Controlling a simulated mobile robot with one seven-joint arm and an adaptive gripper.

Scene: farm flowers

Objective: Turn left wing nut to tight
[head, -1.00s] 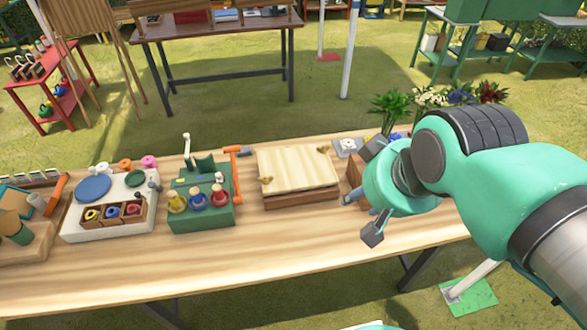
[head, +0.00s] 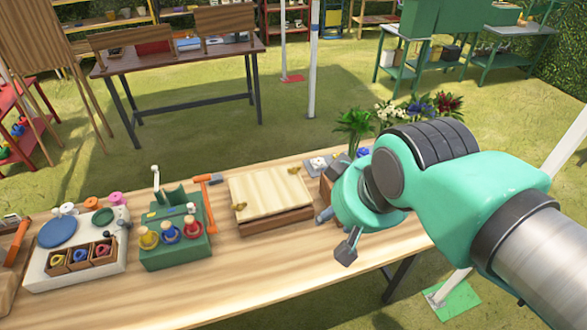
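A flower press (head: 270,196) with a pale wooden top plate over a brown base lies on the table. Its left wing nut (head: 240,206) is small and brass-coloured, at the plate's front left edge. The right wing nut (head: 294,170) is at the plate's back right. My gripper (head: 341,206) is to the right of the press, apart from both wing nuts. Its dark fingers appear spread, with nothing seen between them. My wrist hides part of the gripper and the table behind it. The left nut's tightness cannot be told.
A green stand (head: 176,252) with coloured pegs and an orange-handled tool (head: 203,190) is left of the press. A white board (head: 75,275) is farther left. A brown box (head: 327,187) and potted flowers are near my gripper. The table's front strip (head: 230,285) is clear.

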